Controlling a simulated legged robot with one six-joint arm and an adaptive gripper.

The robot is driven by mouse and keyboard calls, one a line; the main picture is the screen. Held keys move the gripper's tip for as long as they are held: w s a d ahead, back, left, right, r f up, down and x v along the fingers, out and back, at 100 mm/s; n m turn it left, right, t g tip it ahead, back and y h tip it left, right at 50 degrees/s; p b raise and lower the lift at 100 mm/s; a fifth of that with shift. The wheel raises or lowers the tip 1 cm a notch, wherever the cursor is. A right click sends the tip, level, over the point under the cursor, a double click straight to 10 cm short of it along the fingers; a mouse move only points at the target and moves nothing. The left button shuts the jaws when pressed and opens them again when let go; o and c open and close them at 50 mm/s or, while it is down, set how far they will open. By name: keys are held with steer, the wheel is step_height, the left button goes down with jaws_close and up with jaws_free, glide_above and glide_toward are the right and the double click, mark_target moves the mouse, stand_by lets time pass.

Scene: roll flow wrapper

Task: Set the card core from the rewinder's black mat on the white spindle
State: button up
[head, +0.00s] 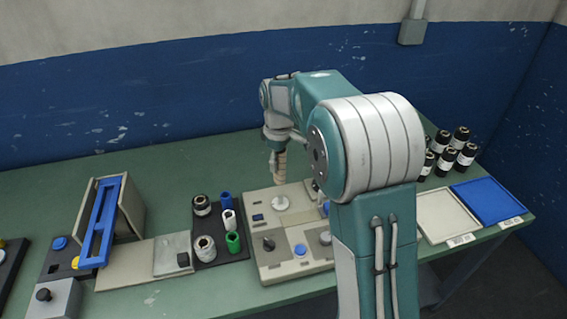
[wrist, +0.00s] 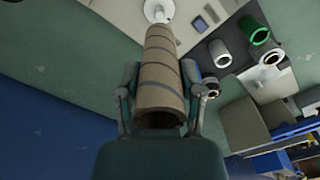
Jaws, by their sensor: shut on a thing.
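The card core (wrist: 160,75) is a brown tube with banded seams. My gripper (wrist: 160,88) is shut on it, one finger on each side, in the wrist view. In the head view the core (head: 279,165) hangs under my gripper (head: 277,145), above the beige machine (head: 262,230). The white spindle (head: 281,203) stands on a round white base on the machine's top, below and a little right of the core. In the wrist view the spindle (wrist: 158,10) shows just past the core's far end, apart from it. The black mat (head: 207,262) lies left of the machine.
The mat holds a blue tube (head: 225,200), a white tube (head: 229,220), a green tube (head: 233,242) and two rolls (head: 204,248). Knobs (head: 268,243) stand on the machine's front. A beige tray (head: 445,217) and several dark rolls (head: 461,139) lie right of my arm.

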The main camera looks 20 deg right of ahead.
mark_target(278, 175)
steer(key=shift+d+f, duration=0.15)
steer(key=shift+d, duration=0.25)
steer(key=shift+a+f, duration=0.15)
steer(key=shift+f, duration=2.2)
steer(key=shift+a, duration=0.2)
steer(key=shift+a+r, duration=0.1)
steer(key=shift+a, duration=0.1)
steer(key=shift+d, duration=0.2)
steer(key=shift+f, duration=2.2)
